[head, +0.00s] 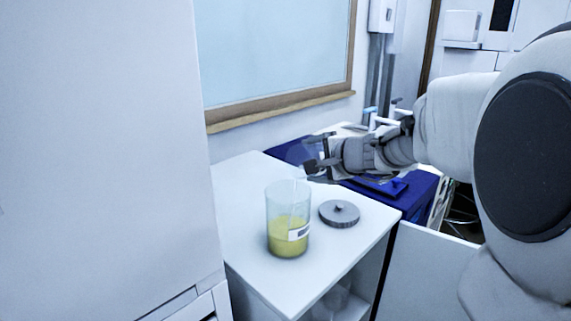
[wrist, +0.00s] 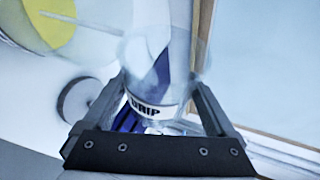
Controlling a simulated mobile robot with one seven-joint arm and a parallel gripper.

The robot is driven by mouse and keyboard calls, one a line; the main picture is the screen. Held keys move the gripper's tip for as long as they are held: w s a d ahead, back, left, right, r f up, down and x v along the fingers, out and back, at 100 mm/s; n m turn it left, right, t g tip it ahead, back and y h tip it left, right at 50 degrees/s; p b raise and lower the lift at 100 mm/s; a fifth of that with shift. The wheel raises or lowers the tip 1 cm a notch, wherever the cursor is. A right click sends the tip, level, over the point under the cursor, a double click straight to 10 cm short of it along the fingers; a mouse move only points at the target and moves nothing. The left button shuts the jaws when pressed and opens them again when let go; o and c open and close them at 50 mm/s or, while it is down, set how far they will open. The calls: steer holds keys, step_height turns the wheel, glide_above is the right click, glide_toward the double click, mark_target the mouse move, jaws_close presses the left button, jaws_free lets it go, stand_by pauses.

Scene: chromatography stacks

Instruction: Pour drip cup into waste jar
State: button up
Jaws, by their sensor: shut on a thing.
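The waste jar (head: 288,222) is a clear open cylinder with yellow-green liquid in its lower part and a white label. It stands upright on the white cabinet top, and part of it shows at the upper left of the wrist view (wrist: 52,22). My gripper (head: 312,160) is shut on the drip cup (wrist: 160,65), a clear cup with a label reading "DRIP". I hold it above the cabinet top, behind and a little right of the jar. In the head view the cup is faint, and I cannot tell its exact tilt or contents.
A grey round lid (head: 339,213) lies on the white cabinet top (head: 325,272), right of the jar. A dark blue surface (head: 425,188) with a blue tray lies behind. A tall white cabinet (head: 100,150) stands at left, and a wood-framed window (head: 280,55) is behind.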

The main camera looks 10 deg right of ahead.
steer(key=shift+s+a+f+n+t+h+b, duration=0.2)
steer(key=shift+n+t+h+b, duration=0.1)
steer(key=shift+b, duration=1.25)
steer(key=shift+r, duration=0.2)
steer(key=shift+a+n+b, duration=0.15)
steer(key=shift+n+b, duration=0.25)
steer(key=shift+b, duration=1.15)
steer(key=shift+r+t, duration=0.2)
steer(key=shift+t, duration=0.1)
steer(key=shift+s+a+r+n+h+b, duration=0.15)
steer(key=shift+n+h+b, duration=0.25)
steer(key=shift+b, duration=0.85)
steer(key=shift+r, duration=0.1)
